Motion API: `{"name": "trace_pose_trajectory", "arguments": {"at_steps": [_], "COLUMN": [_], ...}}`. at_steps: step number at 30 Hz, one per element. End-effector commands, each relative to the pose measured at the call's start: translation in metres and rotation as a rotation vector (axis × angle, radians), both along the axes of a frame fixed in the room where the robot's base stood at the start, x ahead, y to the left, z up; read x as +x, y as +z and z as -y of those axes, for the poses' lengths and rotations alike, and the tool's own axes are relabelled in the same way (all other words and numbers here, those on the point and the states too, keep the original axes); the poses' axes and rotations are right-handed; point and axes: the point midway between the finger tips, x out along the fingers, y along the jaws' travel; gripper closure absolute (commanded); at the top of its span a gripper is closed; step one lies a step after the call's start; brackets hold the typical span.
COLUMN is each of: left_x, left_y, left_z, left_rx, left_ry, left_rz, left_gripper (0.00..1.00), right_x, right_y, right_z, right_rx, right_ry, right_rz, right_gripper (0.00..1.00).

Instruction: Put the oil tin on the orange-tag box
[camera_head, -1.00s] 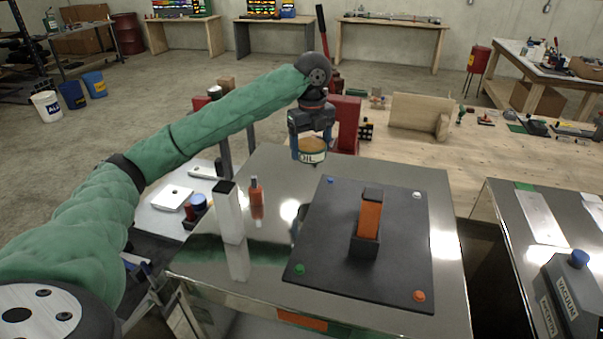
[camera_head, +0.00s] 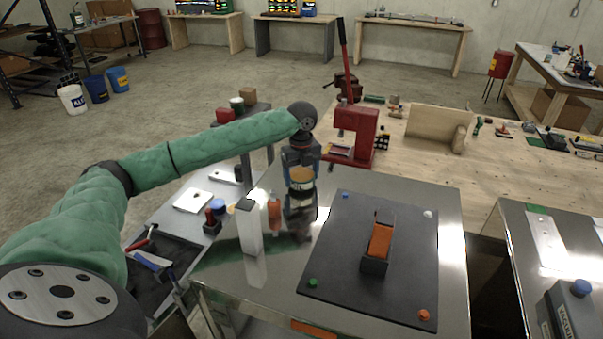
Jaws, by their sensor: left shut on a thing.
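The oil tin (camera_head: 300,187), with a tan top and a pale label, is held upright in my left gripper (camera_head: 301,173). The gripper points down, shut around the tin. The tin is over the far left part of a shiny steel-topped box (camera_head: 400,190), with its reflection below it. I cannot tell if it touches the steel. An orange tag (camera_head: 314,327) shows on this box's front edge. My right gripper is not in view.
A black plate (camera_head: 340,270) with coloured knobs and an orange-faced block (camera_head: 380,243) covers the box's middle and right. A pale upright block (camera_head: 249,228) and an orange bottle (camera_head: 274,213) stand left of the tin. A red press (camera_head: 357,130) stands behind.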

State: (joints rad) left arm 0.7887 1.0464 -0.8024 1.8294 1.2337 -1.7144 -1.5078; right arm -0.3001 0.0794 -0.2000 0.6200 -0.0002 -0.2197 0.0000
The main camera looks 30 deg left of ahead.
Motion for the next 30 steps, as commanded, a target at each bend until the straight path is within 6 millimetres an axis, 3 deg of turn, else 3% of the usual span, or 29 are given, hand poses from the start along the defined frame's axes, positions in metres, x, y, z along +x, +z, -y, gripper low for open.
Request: {"name": "trace_pose_trajectory", "arguments": {"at_steps": [2,14,15,17,30], "left_x": [-0.001,0.000,0.000,0.000,0.000], "left_y": [-0.005,-0.013,-0.013,-0.013,-0.007], "left_z": [0.000,0.000,0.000,0.000,0.000], "left_rx": [0.000,-0.001,-0.001,-0.001,0.000], "left_ry": [0.000,0.000,0.000,0.000,0.000], "left_rz": [-0.002,0.001,0.001,0.001,0.001], "left_gripper": [0.55,0.55,0.18,0.06,0.04], "right_x": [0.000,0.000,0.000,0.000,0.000], "right_y": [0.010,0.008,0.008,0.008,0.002], "right_z": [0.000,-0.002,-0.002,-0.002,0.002], "right_rx": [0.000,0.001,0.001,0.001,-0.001], "right_ry": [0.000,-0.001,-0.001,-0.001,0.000], "right_rz": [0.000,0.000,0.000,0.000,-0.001], "right_gripper": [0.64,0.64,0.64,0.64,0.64]}}
